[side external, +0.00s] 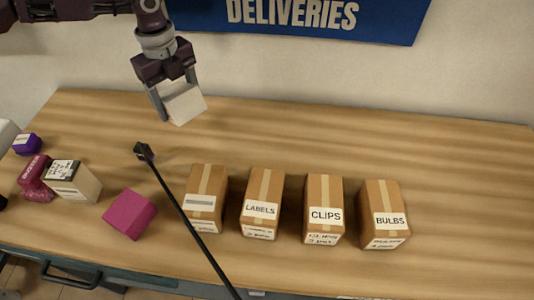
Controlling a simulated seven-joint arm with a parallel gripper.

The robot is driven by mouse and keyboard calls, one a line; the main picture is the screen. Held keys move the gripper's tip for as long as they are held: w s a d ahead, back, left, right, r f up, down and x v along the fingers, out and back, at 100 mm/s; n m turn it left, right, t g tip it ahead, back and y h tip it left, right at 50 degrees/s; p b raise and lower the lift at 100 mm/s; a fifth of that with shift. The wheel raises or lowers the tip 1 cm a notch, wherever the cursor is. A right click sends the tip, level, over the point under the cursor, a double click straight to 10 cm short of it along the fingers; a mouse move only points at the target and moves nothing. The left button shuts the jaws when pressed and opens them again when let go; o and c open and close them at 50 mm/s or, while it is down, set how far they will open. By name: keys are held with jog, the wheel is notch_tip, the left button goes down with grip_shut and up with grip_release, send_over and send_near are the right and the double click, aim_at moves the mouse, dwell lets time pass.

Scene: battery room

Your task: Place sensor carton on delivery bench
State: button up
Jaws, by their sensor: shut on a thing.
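My gripper (178,104) is at the upper left, below the sign, with its two fingers pointing down. It is shut on a small white carton (185,106), which hangs tilted and appears to be above the wooden delivery bench (300,134). No readable label shows on the white carton, so I cannot tell from the picture whether it is the sensor carton. A brown carton (208,183) on the bench has a label that is too small to read.
Brown cartons marked LABELS (263,186), CLIPS (325,190) and BULBS (381,190) stand along the front. A magenta box (129,214), a whitish box (82,184) and a purple box (27,144) lie left. A thin black pole (180,211) crosses the view. The bench's back and right are clear.

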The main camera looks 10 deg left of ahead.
jog(key=a+f+n+g+h, duration=0.1)
jog(key=h, duration=0.1)
jog(key=a+f+n+h, duration=0.1)
jog(key=a+h, duration=0.1)
jog(key=s+a+f+g+h, duration=0.1)
jog(key=a, duration=0.1)
jog(key=shift+n+g+h, duration=0.3)
jog(key=shift+n+h, duration=0.1)
jog(key=a+h, duration=0.1)
jog(key=a+r+n+h, duration=0.1)
jog(key=h, duration=0.1)
jog(key=shift+a+n, duration=0.1)
jog(key=shift+n, duration=0.2)
jog(key=w+a+r+n+t+h, duration=0.1)
jog(key=a+r+n+t+h, duration=0.2)
jog(key=a+r+h, duration=0.25)
jog(key=shift+y, duration=0.55)
jog(key=f, duration=0.9)
jog(key=shift+w+a+f, duration=0.1)
jog(key=shift+a+f, duration=0.1)
jog(key=shift+a, duration=0.15)
jog(key=o, duration=1.6)
jog(key=shift+f, duration=0.1)
jog(key=shift+c, duration=0.2)
